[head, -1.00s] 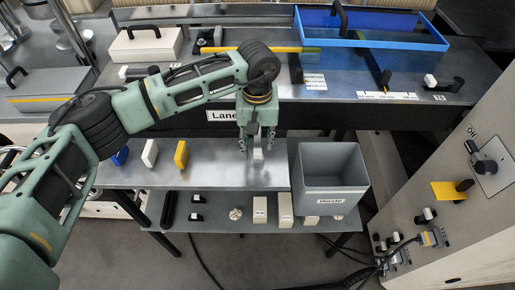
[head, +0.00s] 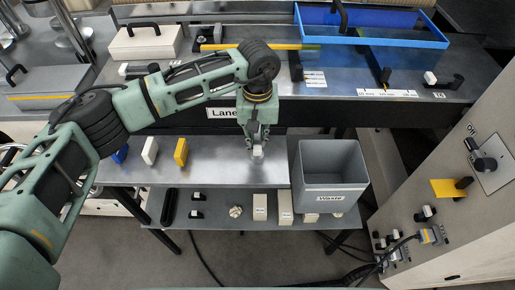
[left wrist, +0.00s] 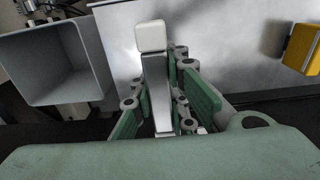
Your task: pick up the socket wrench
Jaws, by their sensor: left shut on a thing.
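The tool in my grip, which I take to be the socket wrench (left wrist: 156,88), has a grey metallic shaft and a white block-like end. In the head view only its pale end (head: 258,151) shows below the fingers. My left gripper (head: 258,140) points down over the lower steel shelf, shut on the wrench. In the left wrist view the green finger pads of the gripper (left wrist: 160,112) lie on either side of the shaft. The fingers hide part of the wrench, and I cannot tell whether it still touches the shelf. My right gripper is not in view.
A grey waste bin (head: 331,177) stands just right of the gripper. Yellow (head: 181,152), white (head: 150,151) and blue (head: 121,153) upright pieces stand to the left on the steel shelf (head: 225,172). The upper bench edge (head: 330,117) runs behind the gripper.

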